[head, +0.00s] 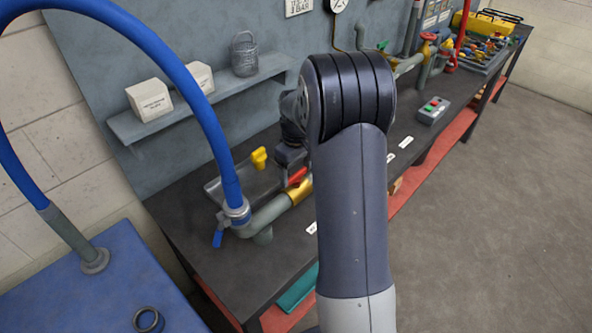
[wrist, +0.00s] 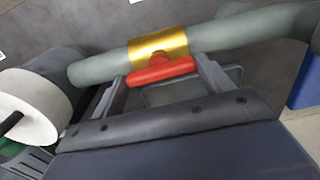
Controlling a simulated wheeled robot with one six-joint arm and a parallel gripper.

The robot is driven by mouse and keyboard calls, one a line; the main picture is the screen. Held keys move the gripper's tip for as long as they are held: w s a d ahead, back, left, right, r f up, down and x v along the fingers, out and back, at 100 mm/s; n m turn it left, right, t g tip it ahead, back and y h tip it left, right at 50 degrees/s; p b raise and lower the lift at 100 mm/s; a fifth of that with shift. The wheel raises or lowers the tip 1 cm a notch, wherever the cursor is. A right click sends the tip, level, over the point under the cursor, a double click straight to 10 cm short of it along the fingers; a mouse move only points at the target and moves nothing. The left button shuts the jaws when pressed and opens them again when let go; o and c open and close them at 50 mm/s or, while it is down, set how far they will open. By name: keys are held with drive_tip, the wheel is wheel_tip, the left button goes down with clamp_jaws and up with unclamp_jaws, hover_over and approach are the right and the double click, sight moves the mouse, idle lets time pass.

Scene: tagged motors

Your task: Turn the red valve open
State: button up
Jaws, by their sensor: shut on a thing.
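The red valve handle (wrist: 161,72) sits on the brass valve body (wrist: 158,47) of a grey-green pipe (wrist: 235,32). In the wrist view the handle lies roughly along the pipe. My gripper (wrist: 166,78) is shut on the red handle, with one finger at each end of it. In the head view the red handle (head: 297,177) and brass body (head: 301,190) show just left of my arm. My arm hides part of the pipe and most of the gripper there.
A yellow handle (head: 259,157) stands behind the pipe, and a blue handle (head: 218,238) hangs at its left end. A blue hose (head: 190,90) arches over the left side. A button box (head: 432,110) and a red handwheel (head: 429,37) are farther right along the bench.

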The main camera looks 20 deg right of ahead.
sight(296, 174)
idle(0.3)
drive_tip(key=o, duration=1)
wheel_tip(296, 174, up, 11)
drive_tip(key=shift+f+b, duration=0.1)
drive_tip(key=shift+b, duration=0.4)
drive_tip(key=shift+f, duration=0.1)
wheel_tip(296, 174, down, 11)
drive_tip(key=shift+r+p, duration=0.15)
drive_tip(key=shift+p, duration=0.35)
drive_tip(key=shift+r, duration=0.15)
